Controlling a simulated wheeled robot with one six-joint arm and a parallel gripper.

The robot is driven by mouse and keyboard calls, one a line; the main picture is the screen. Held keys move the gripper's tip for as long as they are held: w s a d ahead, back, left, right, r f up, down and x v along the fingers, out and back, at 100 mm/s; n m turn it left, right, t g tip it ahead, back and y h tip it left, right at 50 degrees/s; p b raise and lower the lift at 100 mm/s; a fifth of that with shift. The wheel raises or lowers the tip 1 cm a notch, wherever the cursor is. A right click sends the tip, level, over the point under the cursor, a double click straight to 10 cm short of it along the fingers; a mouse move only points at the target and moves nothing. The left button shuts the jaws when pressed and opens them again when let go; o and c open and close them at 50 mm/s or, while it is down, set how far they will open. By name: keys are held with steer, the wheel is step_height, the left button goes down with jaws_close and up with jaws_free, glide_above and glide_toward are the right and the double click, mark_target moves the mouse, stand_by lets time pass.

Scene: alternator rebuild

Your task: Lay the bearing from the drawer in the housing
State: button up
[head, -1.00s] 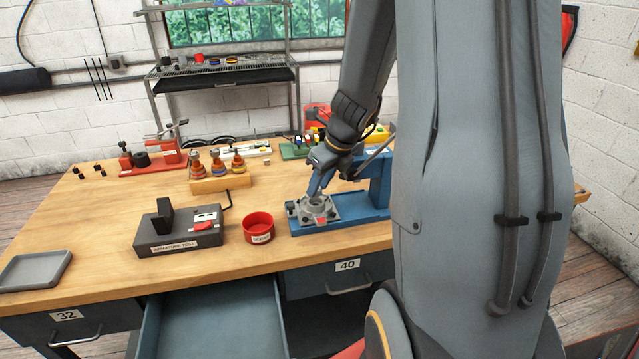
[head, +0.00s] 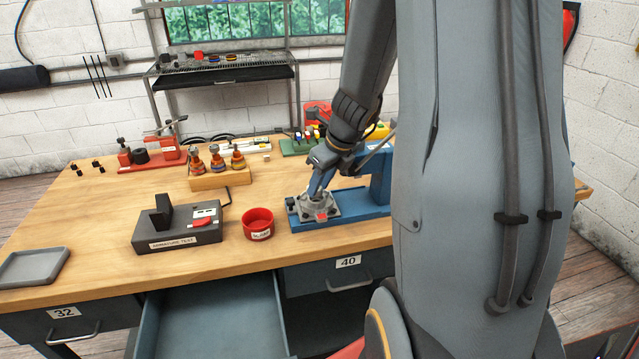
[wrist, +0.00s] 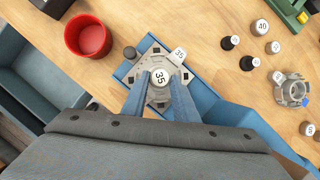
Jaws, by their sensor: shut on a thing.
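The grey metal housing (head: 330,209) sits on the blue fixture (head: 370,207) near the table's front edge, with a square flange and a white 35 tag (wrist: 179,55) in the wrist view. My gripper (head: 316,196) points down over its middle. In the wrist view my gripper (wrist: 159,88) is shut on the bearing (wrist: 159,77), a small round piece marked 35, between its two blue fingers. The bearing lines up with the housing's centre. I cannot tell whether it touches the seat. The open drawer (head: 215,312) looks empty where it shows.
A red scrap bowl (head: 258,224) stands left of the fixture, with the armature tester (head: 178,236) further left. A wooden block with several coloured cones (head: 220,181) is behind. Drawer 40 (head: 350,277) is below the fixture. A grey tray (head: 34,268) lies at the left edge.

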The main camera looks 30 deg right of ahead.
stand_by(0.3)
steer(key=o, duration=1.1)
step_height(320, 180, up, 8)
steer(key=p, duration=0.9)
stand_by(0.4)
